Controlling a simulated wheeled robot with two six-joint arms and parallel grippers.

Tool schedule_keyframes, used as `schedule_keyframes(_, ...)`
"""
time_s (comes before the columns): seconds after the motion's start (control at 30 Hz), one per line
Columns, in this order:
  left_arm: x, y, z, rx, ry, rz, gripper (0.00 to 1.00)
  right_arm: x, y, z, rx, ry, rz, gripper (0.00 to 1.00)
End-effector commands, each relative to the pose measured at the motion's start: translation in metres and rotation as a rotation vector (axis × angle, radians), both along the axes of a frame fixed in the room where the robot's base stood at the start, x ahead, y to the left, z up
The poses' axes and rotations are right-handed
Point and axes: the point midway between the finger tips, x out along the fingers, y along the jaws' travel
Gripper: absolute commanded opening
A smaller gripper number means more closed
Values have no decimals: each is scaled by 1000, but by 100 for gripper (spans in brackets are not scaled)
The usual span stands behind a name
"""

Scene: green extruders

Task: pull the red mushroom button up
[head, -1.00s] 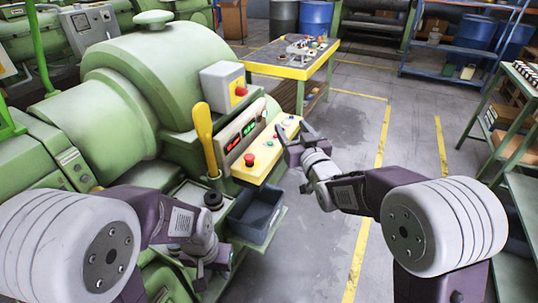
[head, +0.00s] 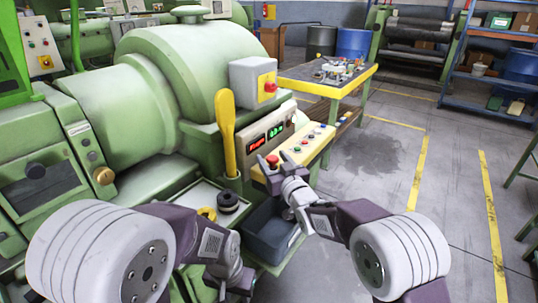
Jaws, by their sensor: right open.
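A red mushroom button (head: 272,161) stands on the left end of the sloped yellow control panel (head: 313,150) in the head view. My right gripper (head: 278,167) is open at that end of the panel. Its two fingers appear on either side of the button in the picture; I cannot tell whether they touch it. A second red button (head: 270,87) sits on the yellow face of a grey box (head: 248,72) above. My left gripper (head: 236,283) hangs low near the bottom of the view, and its fingers are too unclear to tell open from shut.
A yellow lever (head: 226,125) stands upright just left of the panel. A display with red and green digits (head: 265,138) is behind the buttons. A dark bin (head: 262,232) sits below the panel. The floor to the right is clear.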

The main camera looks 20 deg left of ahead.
Motion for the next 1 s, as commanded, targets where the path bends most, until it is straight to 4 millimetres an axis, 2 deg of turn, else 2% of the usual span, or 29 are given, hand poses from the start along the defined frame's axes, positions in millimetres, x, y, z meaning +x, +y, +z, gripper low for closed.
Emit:
schedule_keyframes(0.2, 0, 0, 1, 0, 0, 0, 36, 24, 18, 0, 0, 0, 0, 58)
schedule_keyframes(0.57, 0, 0, 1, 0, 0, 0, 36, 30, 21, 0, 0, 0, -1, 58)
schedule_keyframes(0.77, 0, 0, 1, 0, 0, 0, 36, 29, 21, 0, 0, 0, -1, 2)
schedule_keyframes(0.8, 0, 0, 1, 0, 0, 0, 36, 30, 21, 0, 0, 0, -1, 0)
schedule_keyframes(1.0, 0, 0, 1, 0, 0, 0, 36, 29, 21, 0, 0, 0, -1, 0)
